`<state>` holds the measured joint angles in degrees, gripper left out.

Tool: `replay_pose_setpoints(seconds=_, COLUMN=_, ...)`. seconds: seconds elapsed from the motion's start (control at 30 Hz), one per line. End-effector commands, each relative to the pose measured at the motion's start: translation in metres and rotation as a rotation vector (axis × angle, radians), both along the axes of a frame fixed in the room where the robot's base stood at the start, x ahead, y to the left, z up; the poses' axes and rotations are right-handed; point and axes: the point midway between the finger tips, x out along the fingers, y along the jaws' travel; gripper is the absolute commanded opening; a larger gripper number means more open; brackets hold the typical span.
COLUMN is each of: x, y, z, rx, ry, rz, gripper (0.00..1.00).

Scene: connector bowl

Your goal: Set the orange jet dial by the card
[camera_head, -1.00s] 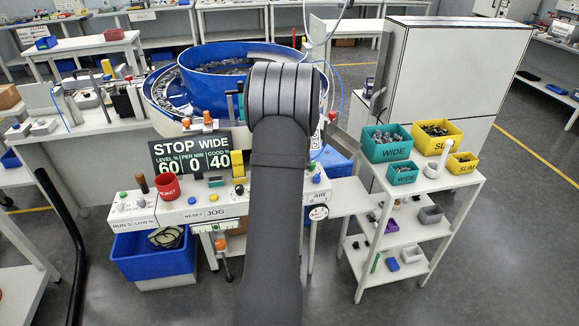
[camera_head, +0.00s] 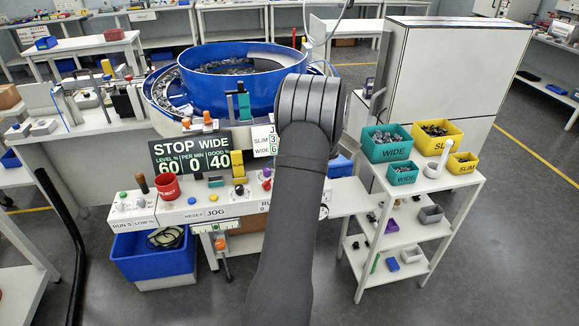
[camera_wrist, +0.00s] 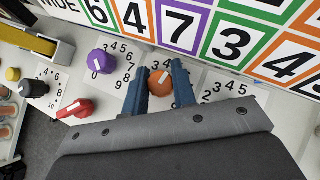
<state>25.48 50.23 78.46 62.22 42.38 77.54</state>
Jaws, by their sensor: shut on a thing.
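In the wrist view, the orange dial (camera_wrist: 160,88) sits on the white panel between the two blue fingers of my gripper (camera_wrist: 160,72). The fingers are shut on it, one at each side. Its white pointer mark leans up and to the right. A few scale numbers show above it; the fingers hide much of the scale. The card (camera_wrist: 225,38) stands just behind, with large numbers in coloured frames, among them an orange-framed 4 and a purple-framed 7. In the head view, the card (camera_head: 264,142) is partly covered by my arm, which hides the gripper and orange dial.
A purple dial (camera_wrist: 101,62) is left of the orange one, with a red knob (camera_wrist: 75,108) and a black knob (camera_wrist: 33,88) beyond. Another numbered scale lies to the right. The blue bowl (camera_head: 225,85) stands behind the panel; bins of parts are on the right.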

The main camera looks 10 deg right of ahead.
Motion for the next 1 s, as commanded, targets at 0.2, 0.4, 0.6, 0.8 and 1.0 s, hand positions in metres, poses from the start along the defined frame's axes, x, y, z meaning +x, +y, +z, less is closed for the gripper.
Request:
replay_pose_setpoints(seconds=0.2, x=-0.0004, y=-0.0005, z=-0.0013, rx=0.000, ry=0.002, rz=0.122, gripper=0.02)
replay_pose_setpoints(seconds=0.4, x=-0.0006, y=-0.0002, z=-0.0013, rx=0.001, ry=0.003, rz=0.186, gripper=0.02)
replay_pose_setpoints(seconds=0.6, x=-0.0008, y=0.0000, z=-0.0011, rx=0.001, ry=0.002, rz=0.209, gripper=0.02)
replay_pose_setpoints(seconds=0.8, x=-0.0008, y=0.0000, z=-0.0011, rx=0.001, ry=0.002, rz=0.211, gripper=0.02)
replay_pose_setpoints(seconds=1.0, x=-0.0007, y=0.0000, z=-0.0011, rx=0.001, ry=0.002, rz=0.210, gripper=0.36)
